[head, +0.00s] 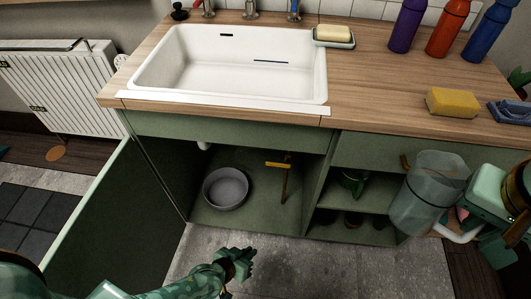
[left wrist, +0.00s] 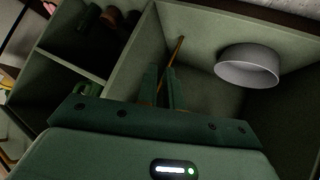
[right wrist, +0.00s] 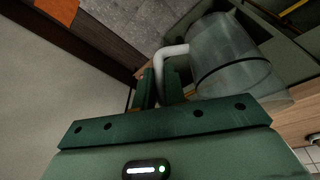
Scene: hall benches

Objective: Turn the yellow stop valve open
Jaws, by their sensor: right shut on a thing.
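The yellow stop valve (head: 278,165) is a short yellow lever set crosswise on a thin upright brass pipe (head: 285,188) inside the open cabinet under the sink. In the left wrist view the pipe (left wrist: 178,48) shows beyond the fingertips; I cannot make out the yellow lever there. My left gripper (head: 240,257) is in front of and below the cabinet opening, apart from the valve. Its fingers are parted with nothing between them (left wrist: 162,82). My right gripper (right wrist: 160,82) is shut on the white handle of a clear pitcher (head: 428,190), held at the right of the counter front.
A grey bowl (head: 226,188) stands on the cabinet floor left of the pipe. An open door (head: 85,215) bounds the left side. Shelves (head: 345,225) with pots lie right of the divider. The counter edge (head: 230,120) overhangs the opening.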

